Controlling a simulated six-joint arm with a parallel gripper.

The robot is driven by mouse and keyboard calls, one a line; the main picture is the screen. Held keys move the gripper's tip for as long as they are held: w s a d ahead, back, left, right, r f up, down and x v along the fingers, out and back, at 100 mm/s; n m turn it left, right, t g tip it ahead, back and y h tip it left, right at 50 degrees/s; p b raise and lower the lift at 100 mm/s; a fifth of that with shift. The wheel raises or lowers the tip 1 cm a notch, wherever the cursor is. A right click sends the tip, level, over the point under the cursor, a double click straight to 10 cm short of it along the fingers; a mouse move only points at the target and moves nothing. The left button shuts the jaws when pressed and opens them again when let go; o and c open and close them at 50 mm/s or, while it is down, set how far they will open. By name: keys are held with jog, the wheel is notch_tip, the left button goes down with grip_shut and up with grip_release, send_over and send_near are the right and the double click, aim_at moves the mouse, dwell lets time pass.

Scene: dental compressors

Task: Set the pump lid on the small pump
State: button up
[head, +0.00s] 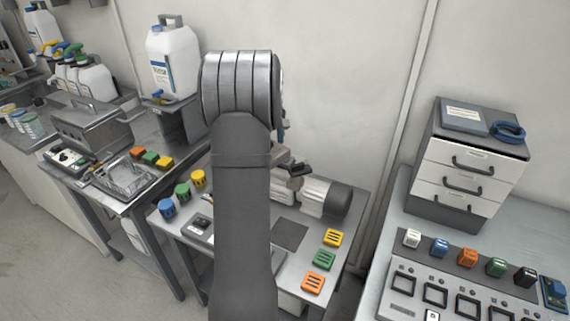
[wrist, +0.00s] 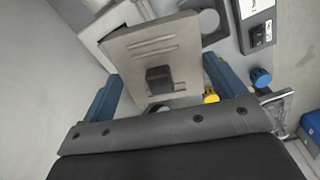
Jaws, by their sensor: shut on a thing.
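In the wrist view, my gripper (wrist: 161,72) has its two blue fingers on either side of the pump lid (wrist: 150,45) and is shut on it. The lid is a flat grey-beige plate with slots and a dark square block on its face. It looks tilted in the picture. In the head view, my arm hides most of the gripper and the lid; a dark part shows just right of the arm. A silver cylinder with a dark end (head: 348,199), perhaps the small pump, lies on the middle table below and right of it. Whether the lid touches anything cannot be told.
The middle table holds blue, green and yellow round pots (head: 182,192) at left, a dark square pad (head: 290,235), and yellow, green and orange blocks (head: 324,259) at right. A drawer unit (head: 466,165) and a panel bench stand right. A wire basket (head: 125,180) stands left.

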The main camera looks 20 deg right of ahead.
aim_at(285, 148)
jog(key=s+d+r+n, duration=0.1)
jog(key=s+d+r, duration=0.2)
jog(key=d, duration=0.3)
jog(key=s+d+r+n, duration=0.2)
jog(key=s+d+r, duration=0.15)
jog(key=d, duration=0.35)
jog(key=w+a+f, duration=0.2)
jog(key=w, duration=0.1)
jog(key=w+a+f, duration=0.2)
jog(key=w, duration=0.1)
jog(key=w+a+f, duration=0.2)
jog(key=w, duration=0.1)
jog(key=shift+a+f, duration=0.2)
jog(key=shift+a, duration=0.15)
jog(key=shift+w+f, duration=0.15)
jog(key=shift+f, duration=1.95)
jog(key=shift+f, duration=0.15)
jog(key=shift+f, duration=0.35)
